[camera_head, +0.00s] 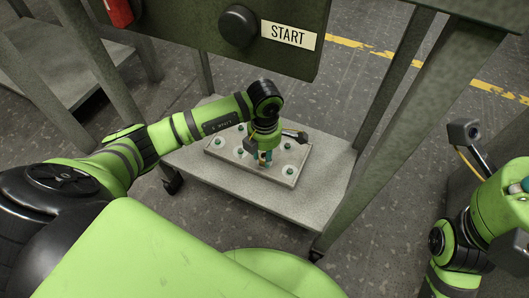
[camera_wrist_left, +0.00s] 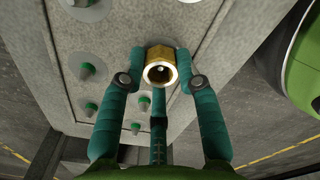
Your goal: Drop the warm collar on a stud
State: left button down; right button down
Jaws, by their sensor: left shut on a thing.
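A brass-coloured collar (camera_wrist_left: 160,68) with a round hole is between the teal fingers of my left gripper (camera_wrist_left: 160,75). The gripper is shut on it. A small pale spot shows inside the hole; I cannot tell whether it is a stud tip. In the head view my left gripper (camera_head: 265,158) points down at the grey stud plate (camera_head: 236,164), near its middle. I cannot make out the collar there. My right gripper (camera_head: 522,186) is partly cut off by the right edge.
The plate lies on a low grey shelf (camera_head: 215,185) between dark table legs. A green panel with a black knob (camera_head: 238,26) and a START label (camera_head: 289,35) hangs above, close to my left arm. A red object (camera_head: 119,12) is at top left. Bare shelf surrounds the plate.

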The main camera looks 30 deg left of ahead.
pick_arm(q)
jog(key=shift+f, duration=0.25)
jog(key=c, duration=0.8)
grip_release()
jog(key=shift+r, duration=0.5)
notch_tip(320, 180, up, 11)
